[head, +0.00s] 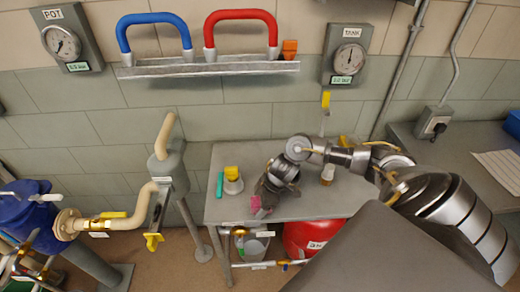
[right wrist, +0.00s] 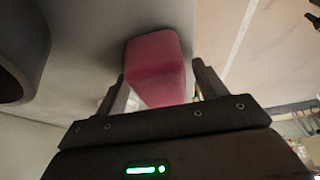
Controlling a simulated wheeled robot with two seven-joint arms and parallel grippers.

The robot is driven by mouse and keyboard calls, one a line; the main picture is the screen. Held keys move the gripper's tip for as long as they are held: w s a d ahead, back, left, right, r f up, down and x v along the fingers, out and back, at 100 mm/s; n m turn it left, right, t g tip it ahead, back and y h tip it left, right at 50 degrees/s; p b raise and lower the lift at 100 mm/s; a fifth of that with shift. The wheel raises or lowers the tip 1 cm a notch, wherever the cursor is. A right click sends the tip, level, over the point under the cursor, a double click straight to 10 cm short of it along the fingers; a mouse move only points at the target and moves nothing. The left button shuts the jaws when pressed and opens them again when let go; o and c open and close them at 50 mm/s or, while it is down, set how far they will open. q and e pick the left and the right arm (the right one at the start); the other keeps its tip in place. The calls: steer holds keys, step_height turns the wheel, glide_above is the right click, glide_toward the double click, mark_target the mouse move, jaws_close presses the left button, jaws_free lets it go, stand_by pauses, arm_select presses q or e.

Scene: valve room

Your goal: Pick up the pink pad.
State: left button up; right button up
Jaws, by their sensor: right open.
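The pink pad (head: 255,203) is a small block on the grey table (head: 222,157), near its front edge. My right gripper (head: 262,211) is right at the pad, pointing down toward the table. In the right wrist view the pink pad (right wrist: 157,66) shows between the two dark fingers of the right gripper (right wrist: 160,88). The fingers stand apart, one on each side of it, with a gap visible at least on the right. Whether either finger touches the pad is unclear. My left gripper is not in view.
A green stick (head: 220,184) and a yellow-topped white container (head: 232,180) stand left of the gripper. A small amber-coloured bottle (head: 327,174) is behind my right arm. A red tank (head: 312,238) and a bucket (head: 252,246) are below the tabletop.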

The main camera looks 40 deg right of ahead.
mark_target(257, 200)
steer(key=c, duration=1.1)
steer(key=shift+o, duration=0.2)
steer(key=shift+r, duration=0.15)
steer(key=shift+r, duration=0.2)
step_height(257, 200, up, 2)
steer(key=shift+w+r+b, duration=0.1)
steer(key=shift+r+b, duration=0.15)
steer(key=shift+b, duration=0.05)
steer(key=s+a+r+p, duration=0.4)
steer(key=s+a+r, duration=0.2)
steer(key=a+r, duration=0.4)
steer(key=shift+s+a, duration=0.15)
steer(key=shift+a, duration=1.2)
